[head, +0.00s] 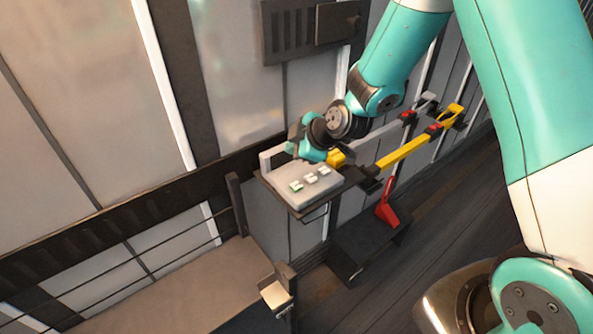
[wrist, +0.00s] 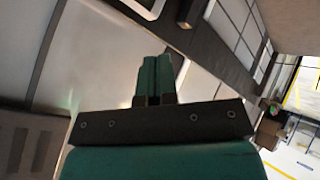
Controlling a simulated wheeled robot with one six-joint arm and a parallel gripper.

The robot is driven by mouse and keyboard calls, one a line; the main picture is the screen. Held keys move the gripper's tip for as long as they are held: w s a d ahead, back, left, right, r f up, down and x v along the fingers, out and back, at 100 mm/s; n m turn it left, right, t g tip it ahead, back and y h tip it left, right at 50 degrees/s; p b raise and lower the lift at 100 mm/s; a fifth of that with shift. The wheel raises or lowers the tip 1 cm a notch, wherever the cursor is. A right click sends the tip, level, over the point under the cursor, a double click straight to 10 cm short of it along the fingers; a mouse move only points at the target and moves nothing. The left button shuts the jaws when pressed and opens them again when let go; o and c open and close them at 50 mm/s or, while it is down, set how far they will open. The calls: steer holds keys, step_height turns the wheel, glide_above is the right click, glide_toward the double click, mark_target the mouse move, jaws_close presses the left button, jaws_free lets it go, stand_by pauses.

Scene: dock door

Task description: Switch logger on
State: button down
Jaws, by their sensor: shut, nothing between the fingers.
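The logger appears to be the pale grey box (head: 308,186) on a small dark shelf by the wall in the head view. Three small light switches or buttons show on its top, the leftmost with a green tint; their positions are too small to tell. A grey upright handle or frame stands at its back left. My gripper (head: 297,138) is just behind and above the box, partly hidden by my own wrist. In the wrist view, my gripper (wrist: 160,78) has its teal fingers together and empty, with wall panels beyond. The box is not recognisable in the wrist view.
A yellow bar (head: 405,153) and a red lever (head: 388,207) are right of the box. A dark vented panel (head: 310,28) hangs on the wall above. A dark post (head: 238,205) and thin rails stand left. A small bracket (head: 277,294) is below.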

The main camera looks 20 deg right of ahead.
mark_target(296, 186)
steer(key=shift+w+d+f, duration=0.15)
steer(key=shift+w+f, duration=0.05)
step_height(296, 186, down, 8)
steer(key=b, duration=0.5)
steer(key=shift+f, duration=0.1)
steer(key=shift+f+b, duration=0.3)
steer(key=shift+b, duration=0.15)
steer(key=shift+f, duration=0.1)
stand_by(1.7)
steer(key=shift+f+b, duration=0.35)
steer(key=shift+b, duration=0.3)
